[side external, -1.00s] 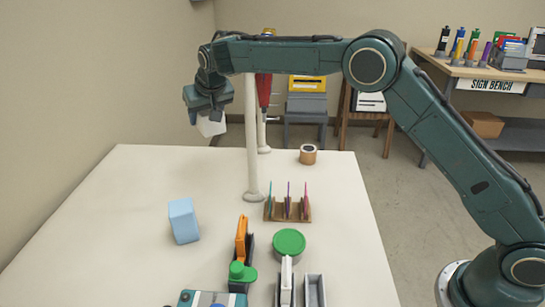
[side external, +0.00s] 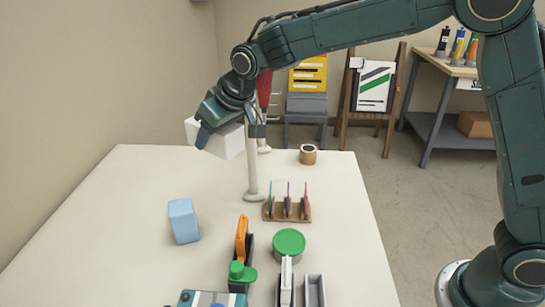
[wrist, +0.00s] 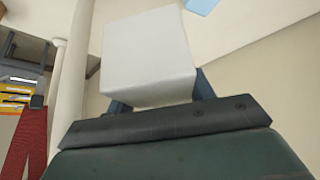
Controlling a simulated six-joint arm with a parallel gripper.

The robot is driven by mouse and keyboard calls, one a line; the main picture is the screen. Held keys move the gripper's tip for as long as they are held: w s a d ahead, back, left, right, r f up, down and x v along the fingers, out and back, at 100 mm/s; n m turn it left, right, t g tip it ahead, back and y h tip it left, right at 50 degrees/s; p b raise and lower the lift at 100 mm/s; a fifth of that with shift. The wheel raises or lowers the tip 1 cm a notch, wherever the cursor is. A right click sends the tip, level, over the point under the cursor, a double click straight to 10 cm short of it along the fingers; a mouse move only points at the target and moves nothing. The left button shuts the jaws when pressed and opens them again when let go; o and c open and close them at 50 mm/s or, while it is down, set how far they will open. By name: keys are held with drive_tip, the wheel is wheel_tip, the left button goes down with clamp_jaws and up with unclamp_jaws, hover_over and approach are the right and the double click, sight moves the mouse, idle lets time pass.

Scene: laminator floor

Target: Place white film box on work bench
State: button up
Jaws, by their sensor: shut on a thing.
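The white film box (side external: 226,139) is a plain white block held in my gripper (side external: 228,132). My gripper is shut on it, with a dark finger on either side. The box hangs tilted above the far part of the work bench (side external: 120,220), clear of its pale top. In the wrist view the box (wrist: 149,55) fills the upper middle, with the blue-grey fingers partly hidden behind it.
A light blue box (side external: 183,221) stands on the left of the bench. A white post (side external: 252,165) rises close beside my gripper. A tape roll (side external: 308,154), a wooden rack (side external: 287,211) and a green round lid (side external: 289,242) stand to the right. The bench's left and far-left areas are clear.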

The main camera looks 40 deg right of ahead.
sight(230, 130)
drive_tip(key=s, duration=0.3)
drive_tip(key=shift+s+d+f, duration=0.1)
drive_tip(key=shift+s+d, duration=0.05)
drive_tip(key=shift+s, duration=0.1)
drive_tip(key=s+d+f+m+h, duration=0.2)
drive_tip(key=d+f+m, duration=0.1)
drive_tip(key=d, duration=0.7)
drive_tip(key=s+d+f+m+h, duration=0.1)
drive_tip(key=s+d+f+m, duration=0.2)
drive_tip(key=d, duration=0.7)
drive_tip(key=shift+s+a+f+m+g+y, duration=0.3)
drive_tip(key=shift+s+f+m+g+y, duration=1.05)
drive_tip(key=shift+s+m+g+y, duration=2.05)
drive_tip(key=shift+s+a+f+m+g+y, duration=0.25)
drive_tip(key=shift+s+f+m+g+y, duration=1.35)
drive_tip(key=shift+s+y, duration=1.95)
drive_tip(key=shift+g+h, duration=0.4)
drive_tip(key=shift+h, duration=0.55)
drive_tip(key=shift+s+f, duration=0.3)
drive_tip(key=shift+f, duration=0.95)
drive_tip(key=shift+s+f, duration=0.25)
drive_tip(key=shift+f, duration=1.05)
drive_tip(key=shift+s+f, duration=0.3)
drive_tip(key=shift+f, duration=0.95)
